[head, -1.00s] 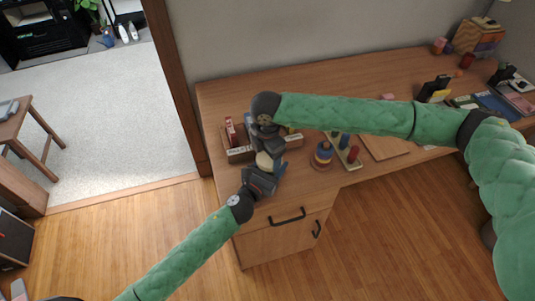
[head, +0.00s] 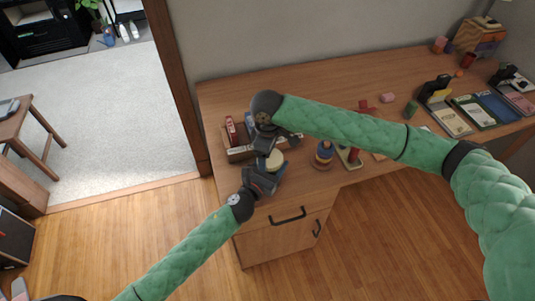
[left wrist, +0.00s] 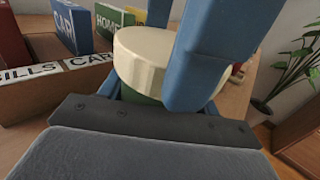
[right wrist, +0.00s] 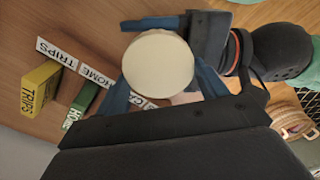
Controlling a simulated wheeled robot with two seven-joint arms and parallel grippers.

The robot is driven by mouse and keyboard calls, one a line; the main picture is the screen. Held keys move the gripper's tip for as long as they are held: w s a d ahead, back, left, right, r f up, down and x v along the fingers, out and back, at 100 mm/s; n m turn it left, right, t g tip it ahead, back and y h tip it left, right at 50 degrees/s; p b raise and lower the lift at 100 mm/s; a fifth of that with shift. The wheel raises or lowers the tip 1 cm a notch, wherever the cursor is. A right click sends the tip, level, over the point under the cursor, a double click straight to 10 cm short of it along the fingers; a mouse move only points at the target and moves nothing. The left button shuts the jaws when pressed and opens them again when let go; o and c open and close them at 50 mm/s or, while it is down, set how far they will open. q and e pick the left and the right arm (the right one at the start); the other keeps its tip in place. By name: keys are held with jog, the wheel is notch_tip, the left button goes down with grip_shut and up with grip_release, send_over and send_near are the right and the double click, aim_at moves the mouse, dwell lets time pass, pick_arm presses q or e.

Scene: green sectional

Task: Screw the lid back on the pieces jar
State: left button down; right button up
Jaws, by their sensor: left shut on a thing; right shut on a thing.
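The pieces jar stands at the desk's front left with its round cream lid (head: 275,159) on top. The lid also shows in the left wrist view (left wrist: 145,58), above a sliver of the green jar (left wrist: 140,98). My left gripper (head: 262,180) is shut on the jar from the front. My right gripper (head: 268,143) is shut on the lid from behind, with its blue fingers on either side of it in the right wrist view (right wrist: 168,82). The lid's top faces that camera. Most of the jar body is hidden by the grippers, and the thread cannot be seen.
A wooden box with labelled cards (head: 240,153) stands close behind and left of the jar. A ring stacker (head: 323,155) and a peg board (head: 349,160) stand to the right. A green cylinder (head: 411,109) and trays (head: 445,118) lie further right. The back left desk is clear.

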jog(key=m, duration=0.5)
jog(key=shift+w, duration=0.1)
jog(key=m, duration=0.4)
jog(key=shift+w+d+m, duration=0.1)
jog(key=shift+m, duration=0.3)
jog(key=m, duration=0.4)
jog(key=shift+d+m, duration=0.15)
jog(key=shift+m, duration=0.25)
jog(key=m, duration=0.3)
jog(key=shift+d, duration=0.1)
jog(key=m, duration=0.3)
jog(key=shift+d+m, duration=0.1)
jog(key=shift+m, duration=0.3)
jog(key=m, duration=0.4)
jog(key=shift+d, duration=0.2)
jog(key=m, duration=0.9)
jog(key=shift+s+d, duration=0.1)
jog(key=shift+s, duration=0.2)
